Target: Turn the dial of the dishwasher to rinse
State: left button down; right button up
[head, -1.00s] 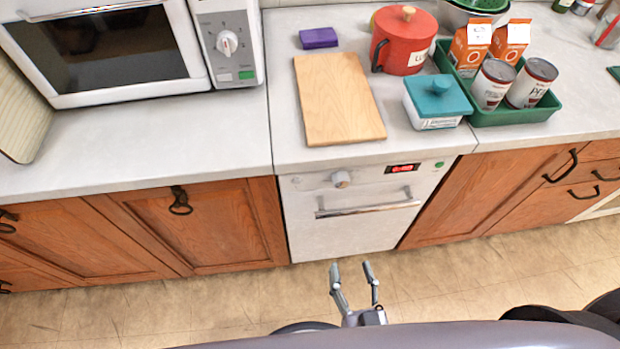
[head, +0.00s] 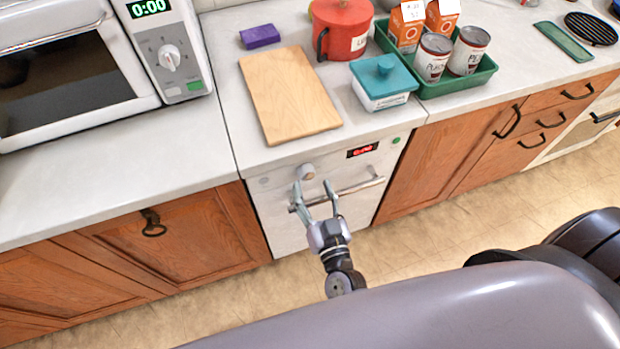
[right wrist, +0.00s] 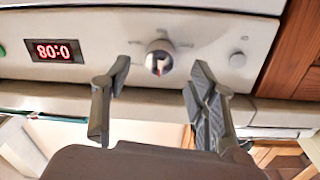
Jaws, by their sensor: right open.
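The white dishwasher (head: 350,202) stands under the counter in the head view, with a bar handle across its front. Its dial (head: 306,172) is a round grey knob on the panel, left of the red display. In the right wrist view the dial (right wrist: 159,58) shows a dark and red mark on its face, with faint marks around it. My right gripper (head: 313,188) is open and empty just in front of the panel. In the right wrist view its fingers (right wrist: 158,72) stand on either side of the dial, apart from it. My left gripper is not in view.
The dishwasher handle (head: 352,190) runs close by my right gripper. A red display (right wrist: 53,51) and a small round button (right wrist: 237,60) flank the dial. On the counter above are a cutting board (head: 288,95), a teal-lidded box (head: 384,82) and a green tray (head: 487,76).

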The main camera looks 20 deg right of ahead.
aim_at(308, 177)
jog(key=shift+w, duration=1.5)
jog(key=shift+c, duration=0.2)
jog(key=c, duration=1.1)
